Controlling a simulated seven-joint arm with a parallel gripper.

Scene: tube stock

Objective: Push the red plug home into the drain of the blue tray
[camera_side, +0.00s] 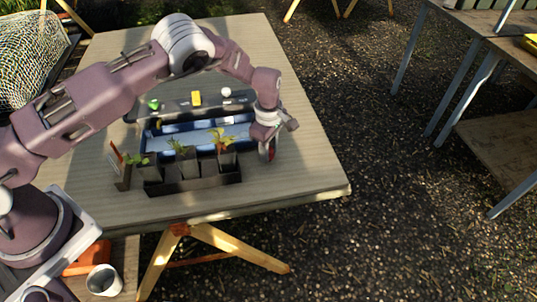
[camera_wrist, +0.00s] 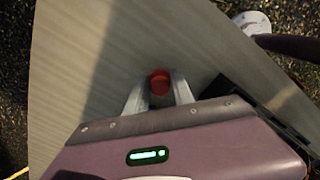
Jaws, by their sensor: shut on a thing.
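My gripper (camera_wrist: 159,93) is shut on the red plug (camera_wrist: 160,80), which shows between the two fingers in the wrist view. In the side view the red plug (camera_side: 271,153) is a small red patch at my gripper (camera_side: 268,150), near the right end of the blue tray. The blue tray (camera_side: 160,129) lies on the table behind a dark pot carrier. Its drain is not visible. The gripper and plug are beside the tray, over the table's right part; I cannot tell how high.
A dark carrier (camera_side: 195,185) with several potted seedlings stands in front of the tray. A dark strip (camera_side: 178,108) behind the tray bears green, yellow and white items. The wooden table (camera_side: 305,170) is clear to the right and at the front edge.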

